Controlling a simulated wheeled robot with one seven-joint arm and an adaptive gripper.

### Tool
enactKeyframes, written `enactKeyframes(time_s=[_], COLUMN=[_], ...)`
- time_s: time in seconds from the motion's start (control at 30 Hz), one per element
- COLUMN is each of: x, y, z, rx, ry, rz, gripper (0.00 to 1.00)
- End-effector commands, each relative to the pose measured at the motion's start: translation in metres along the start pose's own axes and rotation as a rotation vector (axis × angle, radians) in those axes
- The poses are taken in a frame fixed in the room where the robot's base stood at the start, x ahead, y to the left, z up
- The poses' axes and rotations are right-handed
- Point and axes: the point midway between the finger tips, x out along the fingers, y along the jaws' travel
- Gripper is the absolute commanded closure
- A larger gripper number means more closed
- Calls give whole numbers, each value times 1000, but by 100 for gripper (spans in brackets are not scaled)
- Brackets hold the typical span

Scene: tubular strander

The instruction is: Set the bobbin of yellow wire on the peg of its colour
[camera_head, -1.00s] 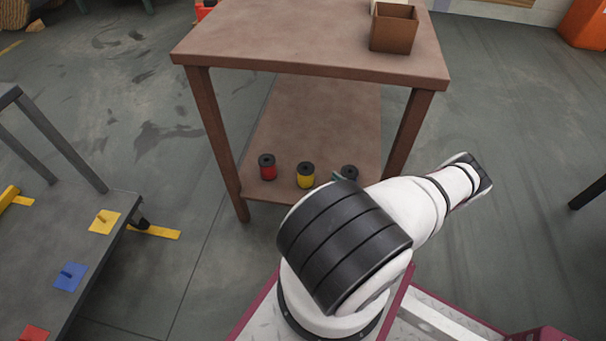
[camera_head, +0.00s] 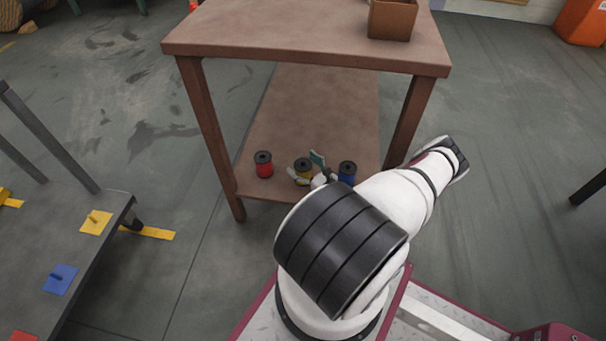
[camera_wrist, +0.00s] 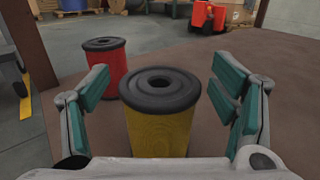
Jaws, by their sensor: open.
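The bobbin of yellow wire (camera_head: 303,166) stands upright on the table's lower shelf, with a black flange on top. In the wrist view the yellow bobbin (camera_wrist: 160,112) stands between the two open fingers of my gripper (camera_wrist: 164,105), with a gap on each side. In the head view my gripper (camera_head: 307,172) is at the yellow bobbin and partly covers it. The yellow plate with its yellow peg (camera_head: 95,220) is on the grey rack at the left.
A red bobbin (camera_head: 263,165) stands left of the yellow one, and a blue bobbin (camera_head: 347,172) stands close on the right. The shelf (camera_head: 310,105) lies under the brown tabletop (camera_head: 300,40), between its legs. The grey rack (camera_head: 100,270) also has a blue peg plate (camera_head: 60,279).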

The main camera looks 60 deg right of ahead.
Motion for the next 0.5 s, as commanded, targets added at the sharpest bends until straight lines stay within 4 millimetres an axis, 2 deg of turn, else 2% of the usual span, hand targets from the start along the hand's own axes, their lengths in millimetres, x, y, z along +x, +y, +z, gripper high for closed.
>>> enactKeyframes(time_s=[0.1, 0.17, 0.4, 0.5], x=[0, 0, -1, 0], y=[0, 0, 0, 0], z=[0, 0, 0, 1], rx=[0, 0, 0, 0], ry=[0, 0, 0, -1], rz=[0, 0, 0, 0], gripper=[21, 32, 86, 86])
